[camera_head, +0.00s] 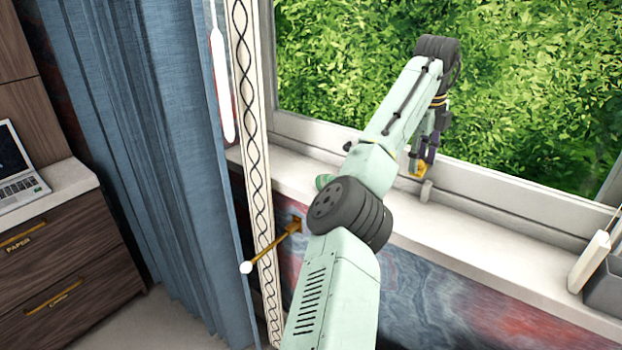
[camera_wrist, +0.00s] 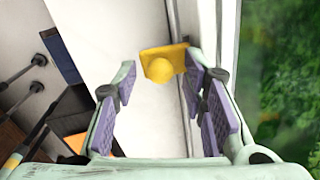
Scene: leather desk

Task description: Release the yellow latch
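In the head view the yellow latch (camera_head: 417,168) shows small at the bottom of the window, partly behind my gripper. In the head view my gripper (camera_head: 424,152) points down at the latch from just above the sill.
The white window sill (camera_head: 460,240) runs along under the window. A blue curtain (camera_head: 160,130) hangs at the left. A yellow rod with a white ball end (camera_head: 246,267) sticks out from the wall below the sill. A grey bin (camera_head: 605,285) stands at the far right.

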